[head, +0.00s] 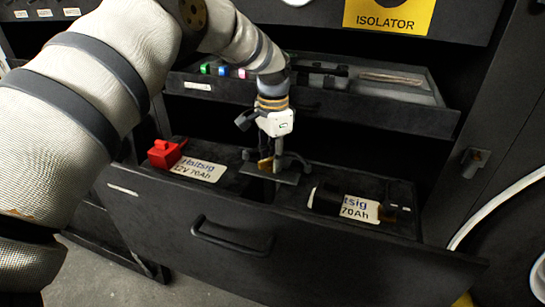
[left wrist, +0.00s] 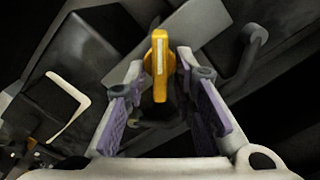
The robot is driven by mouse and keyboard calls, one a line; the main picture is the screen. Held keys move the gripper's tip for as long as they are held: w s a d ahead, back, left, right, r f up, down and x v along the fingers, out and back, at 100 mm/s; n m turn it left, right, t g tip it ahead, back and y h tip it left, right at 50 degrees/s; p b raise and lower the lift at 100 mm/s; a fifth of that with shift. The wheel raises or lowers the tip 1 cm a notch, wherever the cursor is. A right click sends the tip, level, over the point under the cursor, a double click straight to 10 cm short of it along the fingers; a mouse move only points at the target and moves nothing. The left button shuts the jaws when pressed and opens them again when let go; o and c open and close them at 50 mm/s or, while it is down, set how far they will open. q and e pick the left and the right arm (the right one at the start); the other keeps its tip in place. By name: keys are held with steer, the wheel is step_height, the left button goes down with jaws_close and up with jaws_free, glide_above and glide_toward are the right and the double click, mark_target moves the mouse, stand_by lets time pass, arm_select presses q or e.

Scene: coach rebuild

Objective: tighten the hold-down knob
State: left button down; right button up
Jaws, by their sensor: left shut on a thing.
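The hold-down knob (left wrist: 160,62) is a yellow-orange wing with a pale stripe. It stands between the purple-padded fingers of my left gripper (left wrist: 159,78) in the left wrist view. My left gripper (head: 267,152) reaches down from above in the head view and is shut on the knob, which shows as a small orange patch (head: 265,163). Beneath it a grey hold-down plate (head: 287,178) lies between two dark batteries, the left one labelled (head: 202,170) and the right one labelled (head: 360,209). My right gripper is not in view.
The batteries sit in an open black drawer with a handle (head: 232,238) on its front. A red terminal cover (head: 166,153) is at the left. A shallow upper drawer (head: 330,110) with small items stands open just behind my gripper. A cabinet wall is at the right.

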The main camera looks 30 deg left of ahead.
arm_select(q)
steer(key=shift+s+d+m, duration=0.1)
steer(key=shift+m, duration=1.8)
steer(key=c, duration=1.5)
jaws_free()
step_height(320, 180, up, 12)
steer(key=shift+r, duration=0.1)
